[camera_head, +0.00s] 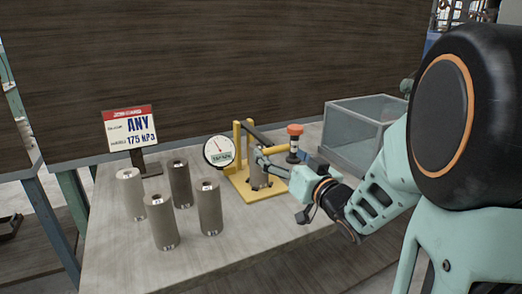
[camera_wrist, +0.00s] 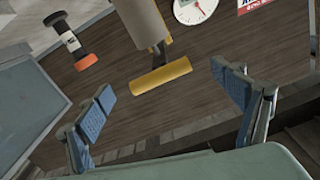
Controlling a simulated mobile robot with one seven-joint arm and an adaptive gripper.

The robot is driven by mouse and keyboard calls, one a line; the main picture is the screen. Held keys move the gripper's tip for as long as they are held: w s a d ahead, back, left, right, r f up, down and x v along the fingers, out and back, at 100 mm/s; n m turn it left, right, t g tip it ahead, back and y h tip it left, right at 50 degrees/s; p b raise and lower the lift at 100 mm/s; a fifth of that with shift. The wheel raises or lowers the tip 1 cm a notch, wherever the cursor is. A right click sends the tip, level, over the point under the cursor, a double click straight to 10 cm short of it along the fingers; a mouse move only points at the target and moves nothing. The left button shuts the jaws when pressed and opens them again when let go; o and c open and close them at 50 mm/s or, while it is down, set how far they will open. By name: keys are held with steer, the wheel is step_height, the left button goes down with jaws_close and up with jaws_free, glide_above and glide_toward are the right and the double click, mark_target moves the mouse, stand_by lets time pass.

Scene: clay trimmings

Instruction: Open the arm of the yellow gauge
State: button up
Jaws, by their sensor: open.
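The yellow gauge (camera_head: 240,160) stands on the table in the head view, with a yellow base plate and uprights. A round white dial (camera_head: 218,151) is at its left, and also shows at the top of the wrist view (camera_wrist: 193,9). A black post with an orange-red cap (camera_head: 295,130) is at its right; it shows upper left in the wrist view (camera_wrist: 84,61). My gripper (camera_head: 266,168) is open at the gauge's front right. In the wrist view, a yellow bar (camera_wrist: 160,77) and a grey cylinder (camera_wrist: 140,22) lie beyond the parted fingers (camera_wrist: 168,98). I cannot tell any contact.
Several grey metal cylinders (camera_head: 163,222) stand upright on the table (camera_head: 115,265), left of the gauge. A sign (camera_head: 130,128) on a dark stand is behind them. A blue-grey open bin (camera_head: 350,140) is at the back right. The table's front is clear.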

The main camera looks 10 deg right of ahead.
mark_target(257, 137)
steer(key=shift+x, duration=2.2)
steer(key=shift+c, duration=0.4)
